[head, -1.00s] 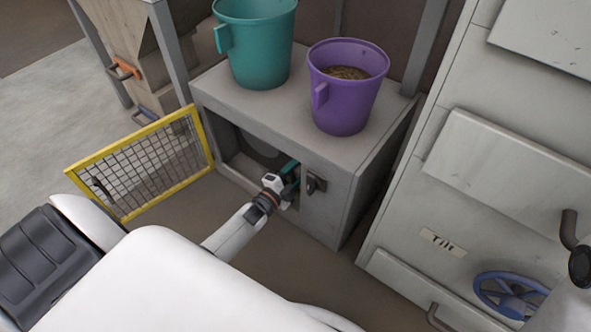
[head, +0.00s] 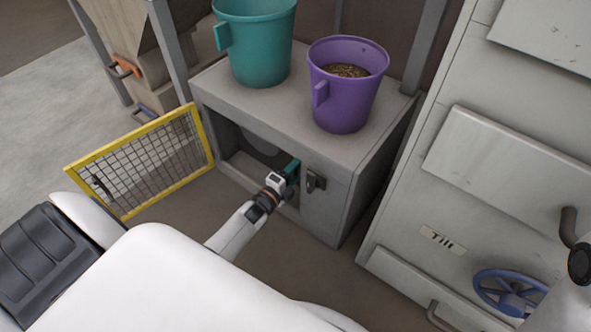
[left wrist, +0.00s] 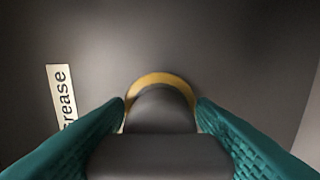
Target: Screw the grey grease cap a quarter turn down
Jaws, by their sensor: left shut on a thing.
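The grey grease cap (left wrist: 160,155) shows in the left wrist view, with a wide grey bar at the near side and a rounded part behind it. A yellow ring (left wrist: 161,79) curves around its far side against a dark grey wall. My left gripper (left wrist: 161,112) is shut on the cap, one teal finger on each side. In the head view my left gripper (head: 293,169) reaches into the opening of the grey cabinet (head: 323,211); the cap is hidden there. A pale label (left wrist: 62,98) reading "rease" is partly covered by the left finger. My right gripper is not in view.
The yellow-framed mesh door (head: 140,163) stands open left of the cabinet opening. A black latch (head: 315,181) sits just right of my gripper. A teal bucket (head: 254,45) and a purple bucket (head: 345,90) stand on top. A blue handwheel (head: 508,294) is at the lower right.

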